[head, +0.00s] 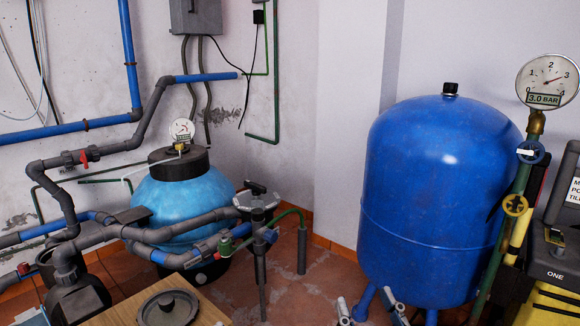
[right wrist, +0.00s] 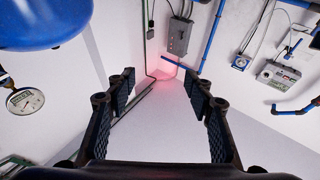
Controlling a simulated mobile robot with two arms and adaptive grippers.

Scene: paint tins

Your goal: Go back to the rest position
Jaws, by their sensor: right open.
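My right gripper (head: 370,309) shows at the bottom edge of the head view, in front of the legs of a big blue tank (head: 430,200). Only its grey fingertips show there, spread apart. In the right wrist view my right gripper (right wrist: 162,82) is open, its two dark fingers wide apart with nothing between them. Pale wall lies beyond the fingers, with a reddish glow near the tips. My left gripper is not in the head view.
A pressure gauge (head: 547,80) stands right of the tank. A light blue filter vessel (head: 180,190) with grey and blue pipes fills the left. A wooden surface (head: 205,312) with a dark round lid (head: 168,308) is at the bottom. Tiled floor (head: 325,270) shows between.

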